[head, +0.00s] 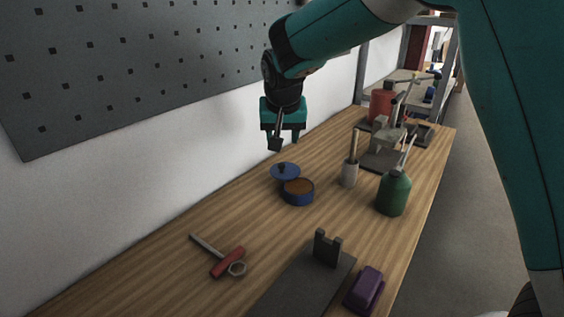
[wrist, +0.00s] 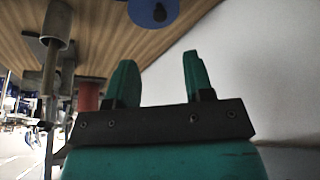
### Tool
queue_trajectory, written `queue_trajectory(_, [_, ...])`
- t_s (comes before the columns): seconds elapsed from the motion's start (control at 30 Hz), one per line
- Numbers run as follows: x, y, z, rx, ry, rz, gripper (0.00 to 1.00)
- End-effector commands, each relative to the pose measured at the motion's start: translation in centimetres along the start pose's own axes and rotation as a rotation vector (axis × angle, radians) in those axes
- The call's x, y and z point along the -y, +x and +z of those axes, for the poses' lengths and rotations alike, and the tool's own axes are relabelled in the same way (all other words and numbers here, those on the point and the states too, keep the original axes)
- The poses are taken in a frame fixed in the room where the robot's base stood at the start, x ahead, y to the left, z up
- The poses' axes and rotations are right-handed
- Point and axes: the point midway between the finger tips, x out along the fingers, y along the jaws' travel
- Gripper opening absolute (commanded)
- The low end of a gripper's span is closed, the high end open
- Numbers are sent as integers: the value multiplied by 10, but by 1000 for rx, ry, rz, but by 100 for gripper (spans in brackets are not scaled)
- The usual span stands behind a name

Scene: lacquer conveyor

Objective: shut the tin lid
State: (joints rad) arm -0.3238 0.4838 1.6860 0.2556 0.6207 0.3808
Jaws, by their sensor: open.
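The tin (head: 299,192) is a round blue container with brown contents, standing on the wooden bench in the head view. Its blue lid (head: 285,171) with a dark knob is raised at the tin's back left side, leaving the tin open. In the wrist view a blue disc with a dark knob, seemingly the lid (wrist: 150,10), is cut off by the top edge. My gripper (head: 280,145) hangs above and behind the tin, apart from the lid. Its two teal fingers also show spread and empty in the wrist view (wrist: 157,80).
A grey cup (head: 349,174) holding a tool and a green bottle (head: 393,194) stand right of the tin. A red-handled tool (head: 228,262), a dark bracket (head: 327,248) and a purple block (head: 364,290) are nearer. The wall (head: 130,193) borders the bench behind.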

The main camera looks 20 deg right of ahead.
Motion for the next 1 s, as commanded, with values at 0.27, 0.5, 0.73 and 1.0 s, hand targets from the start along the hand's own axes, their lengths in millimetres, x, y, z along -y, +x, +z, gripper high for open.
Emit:
queue_trajectory(0.27, [0,64,0,3,-1,1,48])
queue_trajectory(0.5, [0,99,0,0,-1,0,48])
queue_trajectory(0.73, [0,109,0,0,-1,-1,48])
queue_trajectory(1.0, [0,109,0,0,-1,-1,32])
